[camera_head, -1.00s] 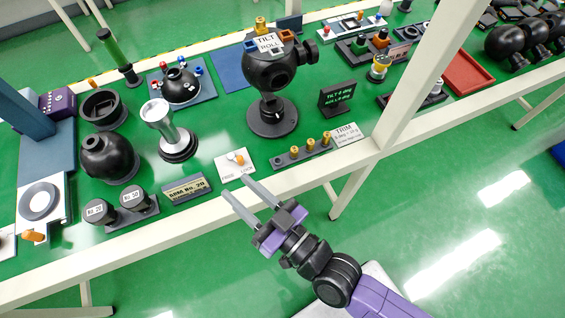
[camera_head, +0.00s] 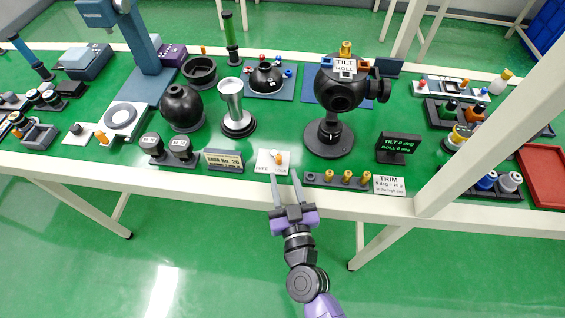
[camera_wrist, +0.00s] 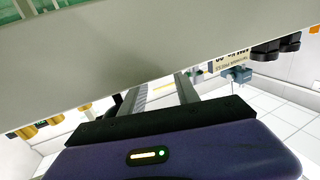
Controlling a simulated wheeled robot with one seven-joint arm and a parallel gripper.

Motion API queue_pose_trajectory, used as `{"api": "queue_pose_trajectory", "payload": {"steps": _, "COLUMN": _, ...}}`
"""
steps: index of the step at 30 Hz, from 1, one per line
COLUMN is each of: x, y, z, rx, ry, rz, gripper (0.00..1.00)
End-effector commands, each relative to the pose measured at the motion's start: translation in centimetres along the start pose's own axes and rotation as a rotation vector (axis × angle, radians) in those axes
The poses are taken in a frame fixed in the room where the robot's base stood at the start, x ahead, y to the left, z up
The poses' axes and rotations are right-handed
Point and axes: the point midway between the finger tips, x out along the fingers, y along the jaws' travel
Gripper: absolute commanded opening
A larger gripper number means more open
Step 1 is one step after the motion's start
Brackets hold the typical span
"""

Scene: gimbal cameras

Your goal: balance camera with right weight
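The gimbal camera (camera_head: 338,90) is a black ball on a round black stand, with a TILT/ROLL label and a brass piece (camera_head: 346,48) on top. A small black display (camera_head: 398,148) beside it shows green TILT and ROLL lines, the digits hard to read. A dark rack (camera_head: 337,185) at the table's front edge holds three brass weights (camera_head: 347,177); its left end looks empty. They show inverted in the wrist view (camera_wrist: 27,131). My gripper (camera_head: 284,174) is open and empty, its fingers at the front edge, just below the FREE/LOCK card (camera_head: 270,161) with its orange knob (camera_head: 278,157).
A TRIM card (camera_head: 389,185) lies right of the rack. A white post (camera_head: 450,140) crosses the view at right. The table's white front rail (camera_head: 190,186) runs below my fingertips.

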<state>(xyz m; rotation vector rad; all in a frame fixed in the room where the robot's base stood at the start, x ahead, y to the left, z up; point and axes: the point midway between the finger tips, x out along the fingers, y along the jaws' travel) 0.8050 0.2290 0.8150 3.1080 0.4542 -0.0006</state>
Motion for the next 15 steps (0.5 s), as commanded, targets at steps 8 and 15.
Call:
{"api": "queue_pose_trajectory", "payload": {"steps": 8, "x": 4.2, "y": -0.1, "z": 0.0, "rx": 0.0, "ry": 0.002, "rz": -0.001, "gripper": 0.37}}
{"api": "queue_pose_trajectory", "payload": {"steps": 15, "x": 5.5, "y": -0.1, "z": 0.0, "rx": 0.0, "ry": 0.0, "rz": -0.001, "gripper": 0.37}}
